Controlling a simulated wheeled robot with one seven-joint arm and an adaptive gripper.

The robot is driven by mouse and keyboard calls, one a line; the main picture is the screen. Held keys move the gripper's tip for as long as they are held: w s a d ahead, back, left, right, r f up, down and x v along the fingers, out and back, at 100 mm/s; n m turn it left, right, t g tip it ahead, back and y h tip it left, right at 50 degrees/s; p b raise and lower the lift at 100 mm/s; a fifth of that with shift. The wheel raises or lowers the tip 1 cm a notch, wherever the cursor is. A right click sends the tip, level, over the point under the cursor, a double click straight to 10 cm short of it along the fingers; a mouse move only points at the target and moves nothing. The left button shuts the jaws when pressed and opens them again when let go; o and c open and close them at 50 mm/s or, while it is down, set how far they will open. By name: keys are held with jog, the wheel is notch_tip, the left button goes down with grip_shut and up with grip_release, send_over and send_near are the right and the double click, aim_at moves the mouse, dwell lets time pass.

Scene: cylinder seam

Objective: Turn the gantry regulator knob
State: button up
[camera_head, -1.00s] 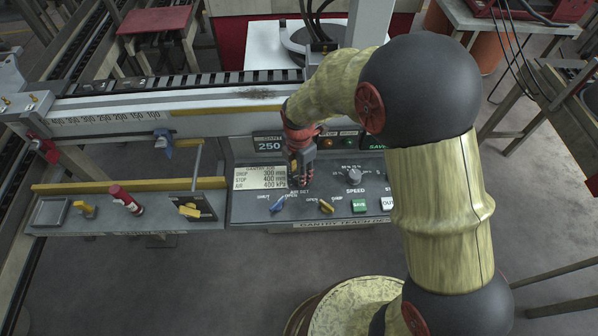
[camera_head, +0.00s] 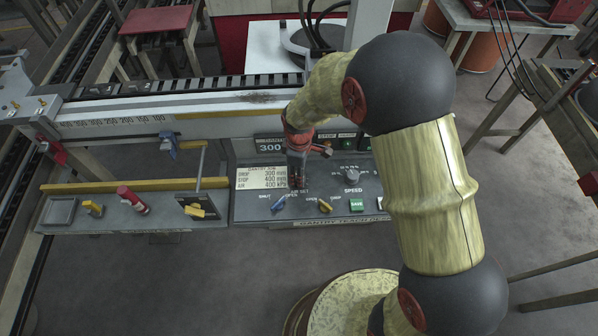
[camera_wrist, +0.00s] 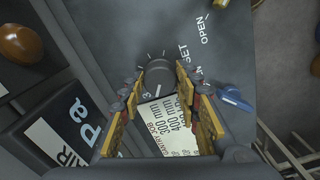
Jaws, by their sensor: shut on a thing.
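The regulator knob (camera_wrist: 158,76) is a round dark grey knob on the console, ringed by white tick marks, near the "SET" lettering in the wrist view. My gripper (camera_wrist: 157,80) points down at the panel, with its yellow-padded fingers on both sides of the knob and shut on it. In the head view my gripper (camera_head: 298,182) stands over the "AIR SET" spot and hides the knob. The job card (camera_head: 262,177) lists DROP 300 mm, a second line of 400 mm and AIR 400 kPa.
A blue lever (camera_head: 279,205) and a yellow lever (camera_head: 325,206) sit close in front of my gripper. The speed knob (camera_head: 351,172) and green SAVE button (camera_head: 357,204) are to the right. The white gantry beam (camera_head: 220,127) runs behind the console.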

jog(key=m+p, duration=0.1)
jog(key=m, duration=0.4)
jog(key=shift+m, duration=0.3)
jog(key=m+p, duration=0.1)
jog(key=m, duration=0.4)
jog(key=shift+m, duration=0.4)
jog(key=o, duration=1.2)
jog(key=shift+c, duration=0.2)
notch_tip(320, 180, up, 12)
